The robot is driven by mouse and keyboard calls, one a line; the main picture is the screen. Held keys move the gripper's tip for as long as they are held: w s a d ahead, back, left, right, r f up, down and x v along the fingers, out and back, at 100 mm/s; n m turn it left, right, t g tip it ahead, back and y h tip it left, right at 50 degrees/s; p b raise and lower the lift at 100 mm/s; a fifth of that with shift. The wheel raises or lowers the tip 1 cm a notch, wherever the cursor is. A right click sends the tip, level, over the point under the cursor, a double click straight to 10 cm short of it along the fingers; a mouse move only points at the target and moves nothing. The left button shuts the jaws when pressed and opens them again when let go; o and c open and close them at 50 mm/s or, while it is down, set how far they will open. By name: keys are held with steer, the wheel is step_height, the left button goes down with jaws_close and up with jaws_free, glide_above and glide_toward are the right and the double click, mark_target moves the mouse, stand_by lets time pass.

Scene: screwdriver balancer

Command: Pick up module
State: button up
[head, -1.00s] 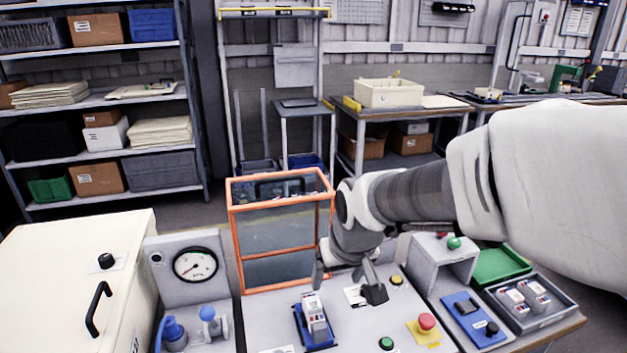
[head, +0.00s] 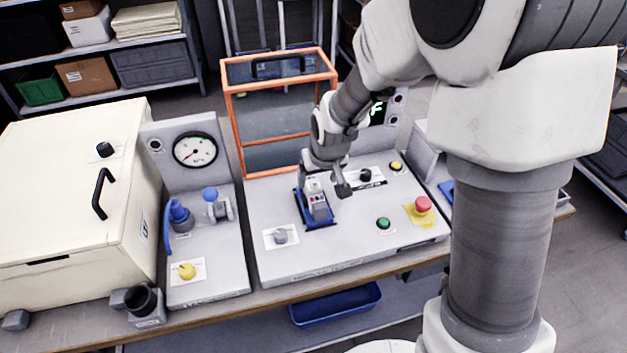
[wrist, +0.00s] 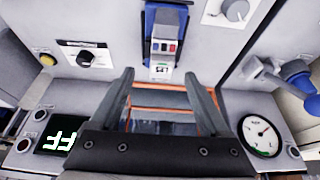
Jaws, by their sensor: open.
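The module (head: 317,203) is a small grey-white block with dark and red details on its face. It sits in a blue holder (head: 322,226) on the sloping grey panel. It also shows in the wrist view (wrist: 165,45), upper middle, in the blue holder (wrist: 150,22). My gripper (head: 323,182) is open and empty, just above the module's back end. In the wrist view the two fingers (wrist: 160,80) are spread apart, one on each side of the module's line. I cannot tell how much height separates the fingertips from the module.
An orange-framed clear guard (head: 280,140) stands behind the panel. A black knob (head: 365,175), a green button (head: 383,223) and a red emergency stop (head: 423,204) are to the right. A gauge unit (head: 195,151) and a cream box (head: 75,190) stand left. My arm hides the right side.

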mark_target(313, 184)
steer(key=shift+w+a+x, duration=0.15)
steer(key=shift+x, duration=1.3)
steer(key=shift+w+a+x, duration=0.1)
steer(key=shift+w+x, duration=0.1)
steer(key=shift+x, duration=1.2)
steer(key=shift+r, duration=0.2)
jaws_close()
